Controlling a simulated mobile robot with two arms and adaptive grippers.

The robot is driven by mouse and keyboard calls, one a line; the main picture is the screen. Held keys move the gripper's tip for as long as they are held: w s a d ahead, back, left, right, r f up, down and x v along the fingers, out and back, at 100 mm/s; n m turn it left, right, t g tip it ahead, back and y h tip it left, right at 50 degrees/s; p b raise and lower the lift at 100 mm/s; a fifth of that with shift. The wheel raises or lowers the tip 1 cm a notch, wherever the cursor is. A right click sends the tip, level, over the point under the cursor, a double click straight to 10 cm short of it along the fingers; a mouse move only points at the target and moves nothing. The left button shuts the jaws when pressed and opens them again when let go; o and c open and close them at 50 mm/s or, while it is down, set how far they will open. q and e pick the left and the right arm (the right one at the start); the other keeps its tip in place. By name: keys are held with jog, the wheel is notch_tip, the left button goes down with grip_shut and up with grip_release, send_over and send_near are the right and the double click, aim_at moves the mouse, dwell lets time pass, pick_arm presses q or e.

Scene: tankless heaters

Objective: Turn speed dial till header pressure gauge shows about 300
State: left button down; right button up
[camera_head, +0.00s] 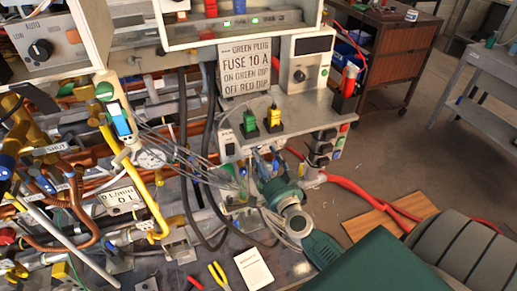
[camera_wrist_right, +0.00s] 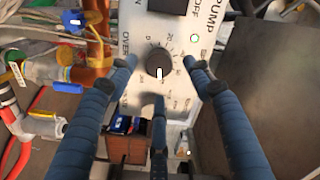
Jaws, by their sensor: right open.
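The speed dial (camera_wrist_right: 158,62) is a dark round knob on a light panel (camera_wrist_right: 140,30) lettered PUMP, OFF and OVER in the right wrist view. Its white mark points down in that picture, and numbers ring it. My right gripper (camera_wrist_right: 161,76) is open, its blue ribbed fingers spread left, right and below the knob, with no clear contact. In the head view the right gripper (camera_head: 268,163) is small, among cables below the shelf; its fingertips are hard to make out. My left gripper is not in view.
A grey shelf (camera_head: 300,106) carries a green plug (camera_head: 249,122), a yellow plug (camera_head: 274,118) and a fuse sign (camera_head: 245,68).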

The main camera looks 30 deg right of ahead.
aim_at(258, 147)
jog(key=shift+x, duration=1.75)
jog(key=shift+a, duration=0.1)
jog(key=c, duration=1.1)
jog(key=shift+c, duration=0.2)
jog(key=shift+m, duration=0.5)
jog(key=o, duration=1.1)
jog(key=shift+o, duration=0.2)
jog(key=shift+s, duration=0.15)
